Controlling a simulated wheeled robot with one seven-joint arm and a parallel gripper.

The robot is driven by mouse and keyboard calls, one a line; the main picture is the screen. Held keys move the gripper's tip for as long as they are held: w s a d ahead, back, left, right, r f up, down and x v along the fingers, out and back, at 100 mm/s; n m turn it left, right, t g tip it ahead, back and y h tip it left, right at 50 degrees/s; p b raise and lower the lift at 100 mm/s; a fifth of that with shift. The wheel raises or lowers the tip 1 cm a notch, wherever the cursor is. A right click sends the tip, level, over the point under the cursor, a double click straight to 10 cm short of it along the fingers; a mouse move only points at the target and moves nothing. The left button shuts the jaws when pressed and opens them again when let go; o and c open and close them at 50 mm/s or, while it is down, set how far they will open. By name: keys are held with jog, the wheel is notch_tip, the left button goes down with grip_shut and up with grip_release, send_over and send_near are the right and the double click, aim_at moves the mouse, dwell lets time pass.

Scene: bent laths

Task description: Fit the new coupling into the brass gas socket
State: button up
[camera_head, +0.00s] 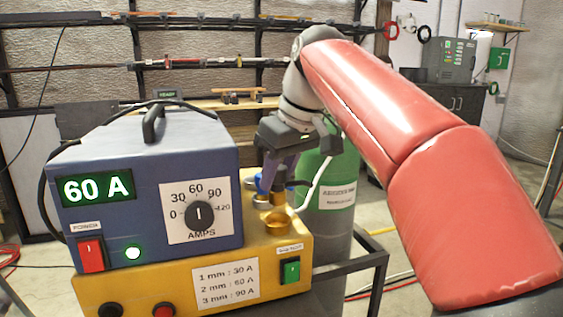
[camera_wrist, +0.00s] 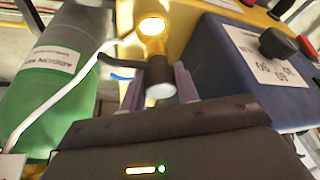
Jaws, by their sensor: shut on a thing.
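My gripper (camera_head: 283,178) points down behind the front of the yellow unit. In the wrist view its two purple fingers (camera_wrist: 160,85) are shut on a dark grey coupling (camera_wrist: 159,72) with a pale round end. The brass gas socket (camera_head: 278,224) is on the yellow unit, and its open round cup faces up. It also shows in the wrist view (camera_wrist: 152,27), brightly lit, just beyond the coupling. A brass piece lies between the coupling and the cup. I cannot tell whether the coupling touches or sits in the brass; the lower joint is partly hidden.
The blue welder (camera_head: 150,180) with its dial stands on the yellow unit (camera_head: 245,285), close left of my gripper. A green gas cylinder (camera_head: 325,175) with a white hose (camera_head: 317,175) stands close behind. A dark metal frame (camera_head: 352,265) is at right.

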aim_at(282, 190)
jog(key=shift+f+b, duration=1.65)
jog(key=shift+f, duration=0.65)
jog(key=shift+f+p, duration=0.25)
jog(key=shift+p, duration=0.1)
jog(key=o, duration=1.1)
jog(key=shift+r, duration=0.1)
